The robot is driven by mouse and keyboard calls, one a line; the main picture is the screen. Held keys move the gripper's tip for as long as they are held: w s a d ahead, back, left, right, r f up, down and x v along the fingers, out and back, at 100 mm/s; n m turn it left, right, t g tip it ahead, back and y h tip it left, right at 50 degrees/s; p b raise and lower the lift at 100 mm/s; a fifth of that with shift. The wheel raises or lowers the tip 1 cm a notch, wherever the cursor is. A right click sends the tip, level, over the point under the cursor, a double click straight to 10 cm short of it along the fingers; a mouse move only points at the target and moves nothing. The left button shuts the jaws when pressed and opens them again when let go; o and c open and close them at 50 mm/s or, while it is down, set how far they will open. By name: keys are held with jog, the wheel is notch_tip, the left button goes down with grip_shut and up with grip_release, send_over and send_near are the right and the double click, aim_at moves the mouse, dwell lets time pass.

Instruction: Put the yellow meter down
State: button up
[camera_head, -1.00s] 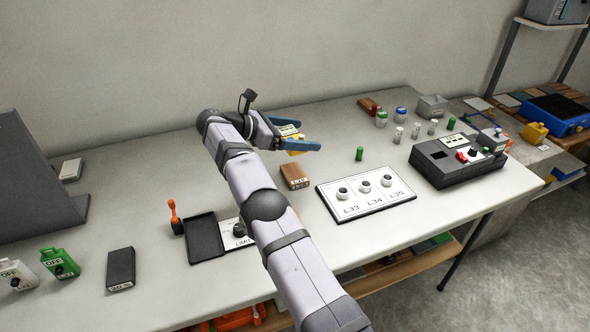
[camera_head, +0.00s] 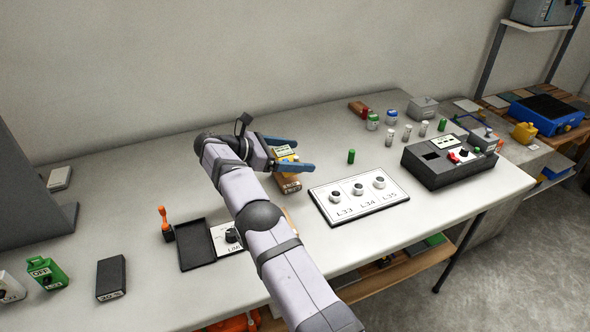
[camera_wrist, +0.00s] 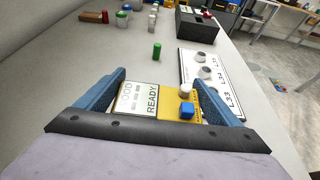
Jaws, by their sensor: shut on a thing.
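My gripper (camera_head: 305,155) is shut on the yellow meter (camera_head: 291,158), above the middle of the table. In the wrist view the meter (camera_wrist: 174,113) lies between the two blue fingers. Its face shows a pale display, a READY label, a white knob and a blue knob. In the head view a brown block (camera_head: 289,186) shows just below the fingers and is partly covered by them. I cannot tell whether the meter touches the table (camera_head: 130,215) or the block.
A white panel with several knobs (camera_head: 335,212) lies right of the gripper. A green cylinder (camera_head: 351,157) stands behind it, and a dark control box (camera_head: 440,172) sits farther right. A black tray (camera_head: 190,258) lies at left front.

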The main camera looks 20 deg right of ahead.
jog(key=shift+f, duration=2.4)
jog(key=shift+f, duration=0.15)
jog(key=o, duration=1.2)
jog(key=shift+v, duration=2)
